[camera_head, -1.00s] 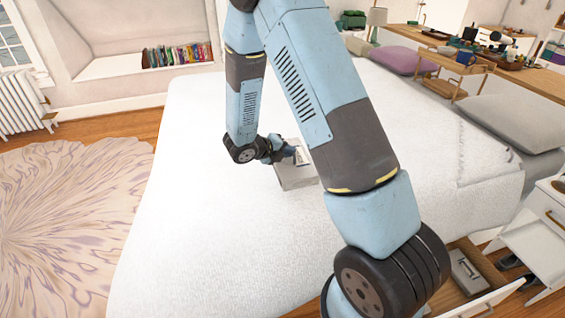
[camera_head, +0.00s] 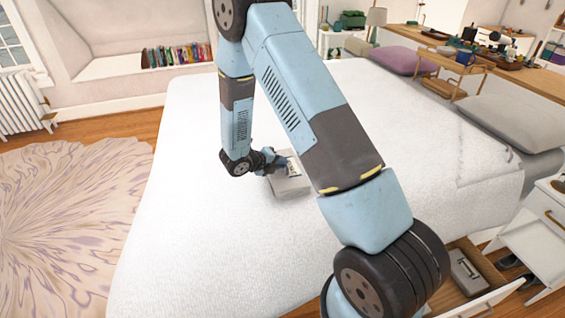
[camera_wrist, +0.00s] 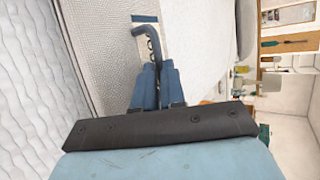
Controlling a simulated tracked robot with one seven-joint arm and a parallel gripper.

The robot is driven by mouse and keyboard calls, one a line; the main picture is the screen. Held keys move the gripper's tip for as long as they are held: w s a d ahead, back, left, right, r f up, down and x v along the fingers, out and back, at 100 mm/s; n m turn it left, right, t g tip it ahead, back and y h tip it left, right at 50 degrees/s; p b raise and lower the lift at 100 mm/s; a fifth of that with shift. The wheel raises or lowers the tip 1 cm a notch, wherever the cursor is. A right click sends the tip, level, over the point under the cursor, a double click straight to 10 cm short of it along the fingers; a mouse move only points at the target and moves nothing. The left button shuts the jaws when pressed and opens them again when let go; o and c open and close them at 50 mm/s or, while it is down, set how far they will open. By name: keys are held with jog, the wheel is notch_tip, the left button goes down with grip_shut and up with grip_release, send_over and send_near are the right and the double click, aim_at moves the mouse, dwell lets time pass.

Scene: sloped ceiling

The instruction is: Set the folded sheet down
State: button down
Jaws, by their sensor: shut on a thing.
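The folded sheet (camera_head: 290,187) is a pale grey-white block with a printed label, over the middle of the white bed (camera_head: 190,220). In the wrist view the sheet (camera_wrist: 107,50) is a light textured panel beside and beyond the fingers, with its label near the tips. My gripper (camera_head: 279,163) is shut on the sheet near the label; its blue fingers also show in the wrist view (camera_wrist: 157,68). The sheet is close to the bed, but I cannot tell if it touches. Part of the sheet is hidden by my gripper.
The bed top around the sheet is broad and clear. Grey pillows (camera_head: 505,118) and a purple pillow (camera_head: 405,60) lie at the right. A wooden tray table (camera_head: 455,62) stands by them. An open drawer (camera_head: 480,285) is at the lower right.

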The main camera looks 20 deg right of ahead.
jog(key=shift+f, duration=0.1)
jog(key=c, duration=1.2)
grip_release()
jog(key=v, duration=1.1)
jog(key=s+d+r+m+g+y, duration=0.2)
jog(key=s+d+r+m, duration=0.3)
jog(key=r+m, duration=0.45)
jog(key=s+d+r+m+g+y, duration=0.1)
jog(key=s+d+r+m+g, duration=0.1)
jog(key=s+d+r+m, duration=0.55)
jog(key=shift+s+a+r+m+t+y, duration=0.15)
jog(key=shift+s+r+m+t+y, duration=0.85)
jog(key=shift+s+r+m, duration=2.05)
jog(key=shift+s+a+r+m+t+y, duration=0.15)
jog(key=shift+s+r+m+t+y, duration=0.4)
jog(key=shift+s+r+m+y, duration=2.45)
jog(key=shift+s+a+r+m+t+h, duration=0.2)
jog(key=shift+s+r+m+t, duration=0.6)
jog(key=shift+r+m, duration=2.5)
